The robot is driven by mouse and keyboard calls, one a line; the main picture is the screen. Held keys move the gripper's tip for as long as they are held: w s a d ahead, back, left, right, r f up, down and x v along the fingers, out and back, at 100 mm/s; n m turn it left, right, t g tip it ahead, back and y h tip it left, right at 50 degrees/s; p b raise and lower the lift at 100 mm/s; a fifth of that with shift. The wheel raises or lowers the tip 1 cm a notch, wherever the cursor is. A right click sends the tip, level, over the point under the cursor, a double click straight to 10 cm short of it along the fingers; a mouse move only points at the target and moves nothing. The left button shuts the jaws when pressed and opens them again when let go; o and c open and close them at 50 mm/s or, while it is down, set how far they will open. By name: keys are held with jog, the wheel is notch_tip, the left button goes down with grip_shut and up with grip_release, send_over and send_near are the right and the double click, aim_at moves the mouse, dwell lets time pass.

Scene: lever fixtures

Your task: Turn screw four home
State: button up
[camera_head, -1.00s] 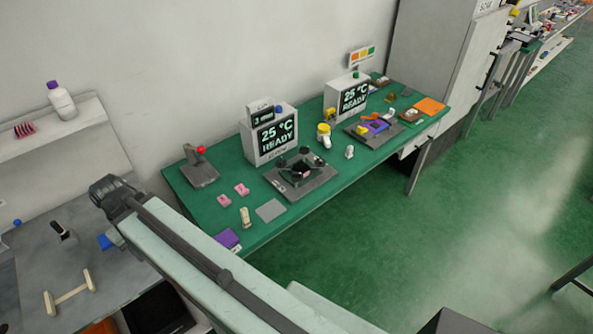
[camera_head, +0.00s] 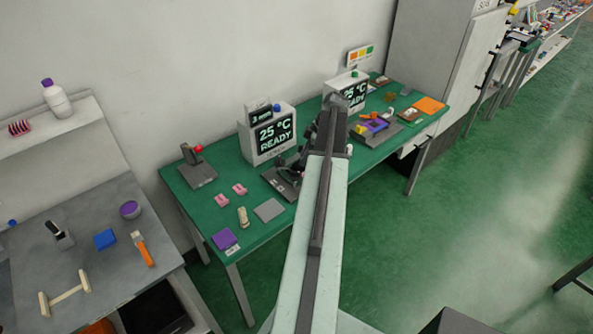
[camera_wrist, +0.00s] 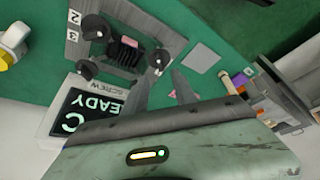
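The screw fixture (camera_head: 282,184), a dark grey plate with black round knobs, lies on the green bench; my arm hides much of it in the head view. The wrist view shows its plate (camera_wrist: 172,22) with three black knobs: one at the upper left (camera_wrist: 95,27), one at the lower left (camera_wrist: 87,69) and one at the right (camera_wrist: 160,58). A black ribbed block (camera_wrist: 125,48) sits between them. Small number labels show, but I cannot tell which knob is screw four. My gripper (camera_wrist: 160,88) has its two grey fingers apart, empty, beside the plate and not on a knob.
A white display box (camera_head: 267,134) reading 25 °C READY stands behind the fixture, and a second one (camera_head: 346,93) stands further right. A grey square pad (camera_head: 269,210), pink pieces (camera_head: 231,195) and a lever fixture (camera_head: 199,168) lie to the left.

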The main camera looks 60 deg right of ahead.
aim_at(297, 172)
jog(key=b+x, duration=0.6)
jog(key=x, duration=0.1)
jog(key=shift+s+f+b, duration=0.1)
jog(key=shift+f+b, duration=0.15)
jog(key=shift+b, duration=0.15)
jog(key=shift+w+a+f, duration=0.1)
jog(key=shift+w+f, duration=0.1)
jog(key=shift+f, duration=0.05)
jog(key=shift+r, duration=0.1)
grip_shut()
